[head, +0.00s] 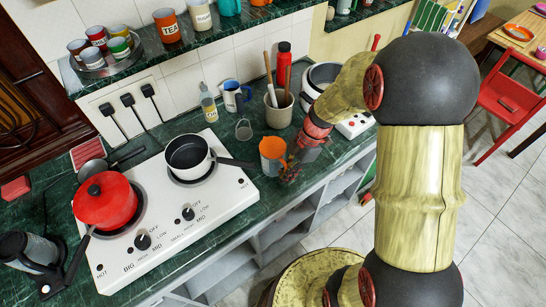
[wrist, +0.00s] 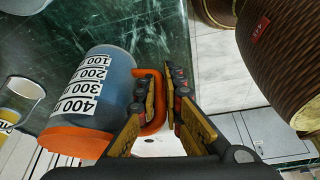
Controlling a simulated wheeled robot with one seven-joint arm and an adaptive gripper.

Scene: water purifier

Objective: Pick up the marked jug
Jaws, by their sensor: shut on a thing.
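The marked jug (wrist: 92,85) is a bluish clear measuring cup with an orange rim, an orange handle (wrist: 158,103) and a printed scale from 100 to 400. In the head view the jug (head: 272,156) is at the front of the green counter, right of the stove. My gripper (wrist: 160,82) has its fingers on both sides of the handle and is shut on it. In the head view my gripper (head: 298,165) is at the jug's right side. I cannot tell whether the jug's base touches the counter.
A white pot (head: 188,154) and a red pot (head: 105,205) stand on the white stove (head: 215,205). A clear glass (head: 243,130), a blue-and-white mug (head: 232,95) and a utensil crock (head: 278,110) stand behind the jug. A white cooker (head: 322,78) is behind my arm.

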